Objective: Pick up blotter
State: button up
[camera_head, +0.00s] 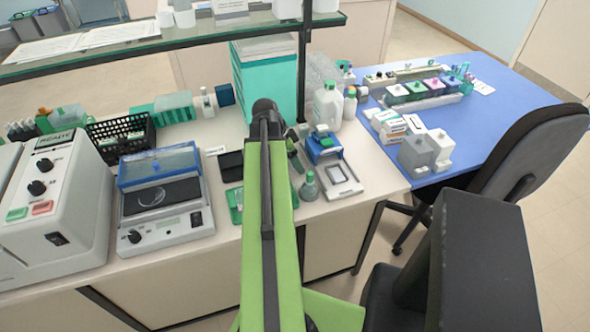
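I cannot pick out a blotter with certainty. My green arm reaches up the middle of the view, ending in a dark joint over the bench. Part of the bench behind the arm is hidden too.
A white tray with a framed square (342,180) and a small grey-green flask (309,187) sit near the bench's front edge. A blue-lidded device (160,200) stands left. White bottles (328,105) stand behind. A blue table (500,95) and dark chair (535,150) are right.

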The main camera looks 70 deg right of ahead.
jog(key=c, duration=1.4)
jog(key=shift+r, duration=0.1)
jog(key=shift+c, duration=0.2)
notch_tip(320, 180, up, 10)
jog(key=p, duration=1)
jog(key=shift+p, duration=0.3)
